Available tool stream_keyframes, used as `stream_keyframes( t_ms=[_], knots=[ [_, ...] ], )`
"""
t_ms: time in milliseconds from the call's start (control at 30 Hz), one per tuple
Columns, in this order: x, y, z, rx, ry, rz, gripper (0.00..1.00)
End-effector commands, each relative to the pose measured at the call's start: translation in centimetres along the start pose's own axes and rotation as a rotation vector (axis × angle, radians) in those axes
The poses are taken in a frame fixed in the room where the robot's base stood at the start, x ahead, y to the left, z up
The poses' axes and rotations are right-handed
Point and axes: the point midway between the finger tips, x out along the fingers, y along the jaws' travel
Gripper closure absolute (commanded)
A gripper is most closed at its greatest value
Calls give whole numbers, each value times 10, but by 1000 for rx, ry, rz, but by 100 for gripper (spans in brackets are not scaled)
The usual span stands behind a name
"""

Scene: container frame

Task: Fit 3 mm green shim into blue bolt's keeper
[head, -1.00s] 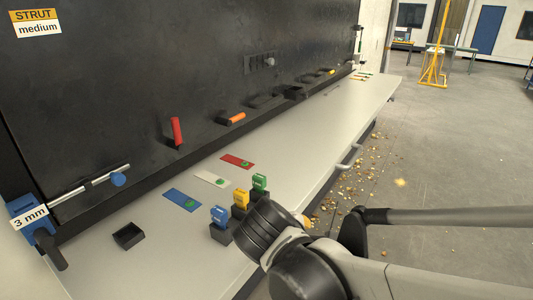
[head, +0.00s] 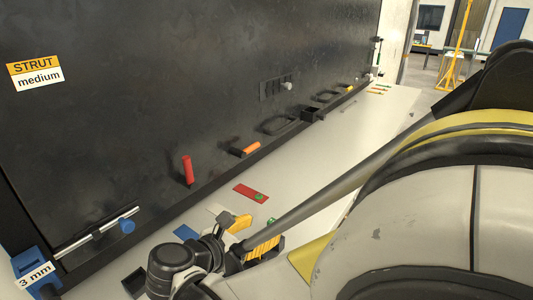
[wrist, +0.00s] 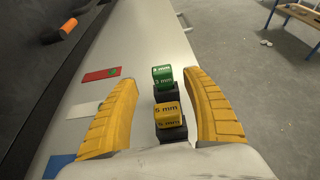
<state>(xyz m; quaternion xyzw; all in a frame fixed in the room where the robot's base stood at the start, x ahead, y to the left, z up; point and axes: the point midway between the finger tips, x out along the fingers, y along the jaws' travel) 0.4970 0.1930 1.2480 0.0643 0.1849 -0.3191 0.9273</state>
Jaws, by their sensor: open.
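The green shim (wrist: 162,73) stands upright in a black holder in the wrist view; its lettering is small. The yellow shim (wrist: 167,113), marked 5 mm, stands nearer in its own black block. My gripper (wrist: 160,80) is open, its yellow fingers spread either side of this row, with nothing visibly gripped. In the head view my gripper (head: 248,236) is over the bench, and my arm hides most of the shims. The blue bolt (head: 127,226) has a steel rod running left to the blue keeper (head: 27,262), labelled 3 mm, on the black panel.
Red (head: 250,192), white (head: 220,211) and blue (head: 186,232) plates lie on the pale bench. A black tray (head: 134,282) sits at its near end. A red handle (head: 188,170) and an orange handle (head: 245,149) project from the panel. The far bench is mostly clear.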

Motion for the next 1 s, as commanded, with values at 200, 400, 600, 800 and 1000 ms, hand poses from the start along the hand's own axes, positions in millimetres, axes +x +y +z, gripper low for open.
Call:
stream_keyframes(
  t_ms=[200,400,600,800,1000],
  knots=[
    [20,-2,0,2,0,0,42],
    [52,-7,2,2,0,-1,42],
    [63,-6,2,1,0,2,42],
    [63,-6,2,1,0,2,53],
    [63,-6,2,1,1,1,90]
  ],
)
